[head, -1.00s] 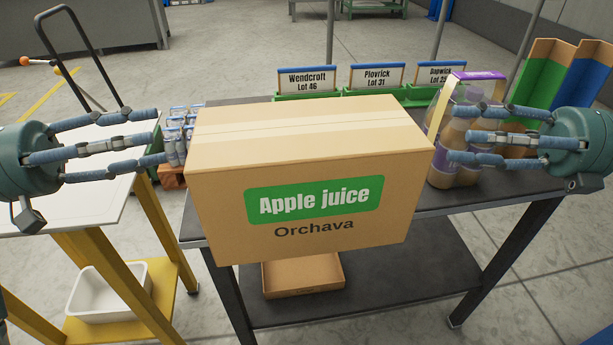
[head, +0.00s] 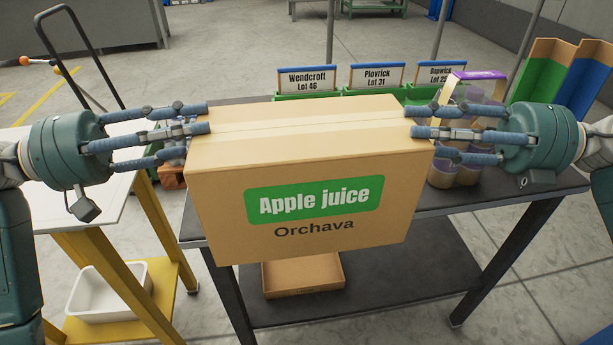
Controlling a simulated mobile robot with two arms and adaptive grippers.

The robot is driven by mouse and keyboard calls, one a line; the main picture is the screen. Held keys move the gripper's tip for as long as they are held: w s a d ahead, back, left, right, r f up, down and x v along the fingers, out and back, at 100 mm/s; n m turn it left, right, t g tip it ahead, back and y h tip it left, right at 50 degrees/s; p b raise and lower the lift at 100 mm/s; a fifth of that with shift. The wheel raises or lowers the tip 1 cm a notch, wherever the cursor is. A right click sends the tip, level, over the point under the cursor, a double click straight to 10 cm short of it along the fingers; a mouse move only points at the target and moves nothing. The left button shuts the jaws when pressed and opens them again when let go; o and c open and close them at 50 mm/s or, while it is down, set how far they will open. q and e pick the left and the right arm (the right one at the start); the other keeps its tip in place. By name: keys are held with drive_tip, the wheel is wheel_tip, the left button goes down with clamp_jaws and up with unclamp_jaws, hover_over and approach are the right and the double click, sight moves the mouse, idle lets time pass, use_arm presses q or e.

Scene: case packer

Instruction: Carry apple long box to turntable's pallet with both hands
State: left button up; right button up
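The apple juice long box (head: 300,165) is a closed brown carton with a green "Apple juice" label and "Orchava" below it.
Bottles in a carrier (head: 465,110) stand right of the box, behind my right gripper. Green bins (head: 308,97) with lot signs line the back. A white-topped yellow table (head: 90,215) is at left, with a white tub (head: 108,290) below. An open carton (head: 303,275) lies on the lower shelf.

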use_arm(q)
clamp_jaws()
use_arm(e)
clamp_jaws()
use_arm(q)
drive_tip(key=shift+r, duration=0.2)
use_arm(e)
drive_tip(key=shift+r, duration=0.2)
